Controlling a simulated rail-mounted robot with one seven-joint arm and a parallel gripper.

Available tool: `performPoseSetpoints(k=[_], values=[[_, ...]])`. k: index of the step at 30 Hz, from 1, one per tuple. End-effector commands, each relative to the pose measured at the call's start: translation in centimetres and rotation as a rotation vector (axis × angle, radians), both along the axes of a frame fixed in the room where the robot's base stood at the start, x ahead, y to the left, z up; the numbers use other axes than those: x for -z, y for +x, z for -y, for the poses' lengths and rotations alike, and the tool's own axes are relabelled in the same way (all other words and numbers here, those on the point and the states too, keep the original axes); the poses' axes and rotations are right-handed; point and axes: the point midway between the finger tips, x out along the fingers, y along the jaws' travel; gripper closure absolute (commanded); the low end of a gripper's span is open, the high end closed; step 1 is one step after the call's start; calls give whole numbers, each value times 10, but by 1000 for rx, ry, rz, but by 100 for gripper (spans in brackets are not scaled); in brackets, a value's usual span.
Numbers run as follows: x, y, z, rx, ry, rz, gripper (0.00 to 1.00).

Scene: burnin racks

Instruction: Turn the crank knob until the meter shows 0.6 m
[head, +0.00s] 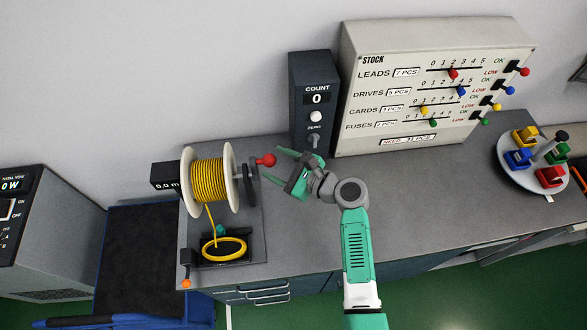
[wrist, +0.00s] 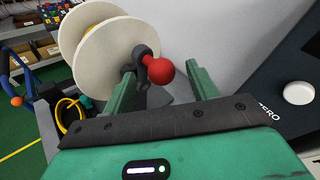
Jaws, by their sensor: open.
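The crank knob is a red ball (head: 266,160) on a dark crank arm at the right side of a reel wound with yellow cable (head: 210,181). The meter (head: 166,175) is a dark box left of the reel; it appears to read 0.0 m. My gripper (head: 281,165) is open just right of the knob. In the wrist view the red knob (wrist: 159,71) shows between the two green fingers (wrist: 163,88), a little beyond their tips or level with them; I cannot tell which. I see no contact.
A dark count box (head: 313,75) reading 0 stands behind my gripper. A stock board (head: 435,85) with sliders stands to its right. A turntable with coloured holders (head: 519,180) is at the far right. The bench between is clear.

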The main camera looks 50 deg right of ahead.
Motion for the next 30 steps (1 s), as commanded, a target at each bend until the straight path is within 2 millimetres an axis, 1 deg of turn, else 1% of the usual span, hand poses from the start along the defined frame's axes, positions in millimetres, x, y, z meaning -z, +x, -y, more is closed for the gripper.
performPoseSetpoints(k=[1, 4, 12, 13, 17, 18, 20, 26, 30], values=[[1, 6, 0, 0, 1, 0, 42], [3, 14, -1, 0, 1, 0, 42], [4, 17, -1, 0, -1, -1, 42], [4, 17, -1, 0, -1, -1, 44], [4, 17, -1, 0, -2, -1, 69], [4, 17, -1, 0, -2, -1, 77], [4, 17, -1, 0, -2, -1, 89], [5, 19, 1, 1, -2, 0, 89], [9, 26, 8, 1, -1, 0, 89]])
